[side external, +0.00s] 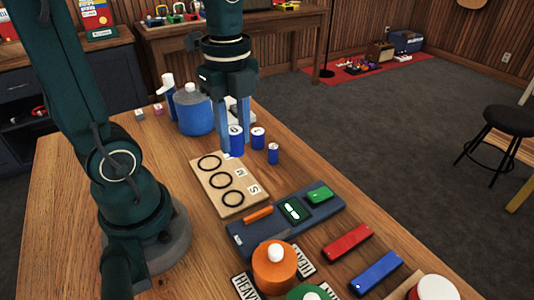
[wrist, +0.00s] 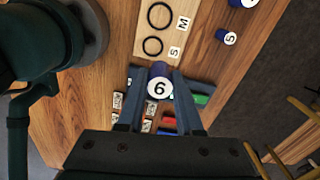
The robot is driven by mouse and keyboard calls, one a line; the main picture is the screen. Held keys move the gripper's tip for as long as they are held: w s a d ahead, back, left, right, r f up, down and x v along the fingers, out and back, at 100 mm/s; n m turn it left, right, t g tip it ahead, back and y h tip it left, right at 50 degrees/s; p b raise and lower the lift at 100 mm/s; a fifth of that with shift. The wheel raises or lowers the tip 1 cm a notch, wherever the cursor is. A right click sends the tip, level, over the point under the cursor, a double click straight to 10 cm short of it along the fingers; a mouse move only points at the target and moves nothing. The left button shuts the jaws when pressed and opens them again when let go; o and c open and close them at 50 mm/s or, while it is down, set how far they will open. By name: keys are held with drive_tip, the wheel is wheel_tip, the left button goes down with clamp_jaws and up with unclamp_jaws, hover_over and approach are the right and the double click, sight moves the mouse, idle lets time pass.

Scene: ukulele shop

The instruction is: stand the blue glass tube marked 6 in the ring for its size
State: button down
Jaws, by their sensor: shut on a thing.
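My gripper (side external: 237,142) is shut on the blue glass tube marked 6 (wrist: 159,82). The tube is upright between the fingers, and its white top label with the 6 faces the wrist camera. In the side view the tube (side external: 236,140) shows close to the far end of the wooden ring board (side external: 226,206). The board has three black rings in a row. The letters M and S show beside two of them; the label by the far ring (side external: 209,163) is mostly hidden behind my gripper. All three rings look empty. I cannot tell the tube's exact height.
Two other blue tubes stand right of my gripper: a bigger one (side external: 258,137) and a small one (side external: 273,154) marked 5 in the wrist view (wrist: 229,37). A blue-filled jug (side external: 195,112) and spray bottle stand behind. A dark tray (side external: 270,232) lies in front of the board.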

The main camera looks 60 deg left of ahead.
drive_tip(key=shift+w+a+r, duration=0.1)
drive_tip(key=shift+a, duration=0.15)
drive_tip(key=shift+a+f+m, duration=0.2)
drive_tip(key=shift+m, duration=0.2)
drive_tip(key=shift+n, duration=0.4)
drive_tip(key=a+f, duration=0.1)
drive_tip(key=f, duration=0.1)
drive_tip(key=s+a+f, duration=0.1)
drive_tip(key=a+f, duration=0.1)
drive_tip(key=s+a+f, duration=0.1)
drive_tip(key=a+f, duration=0.1)
drive_tip(key=shift+f, duration=0.2)
drive_tip(key=shift+w+a+f, duration=0.1)
drive_tip(key=shift+f, duration=2.2)
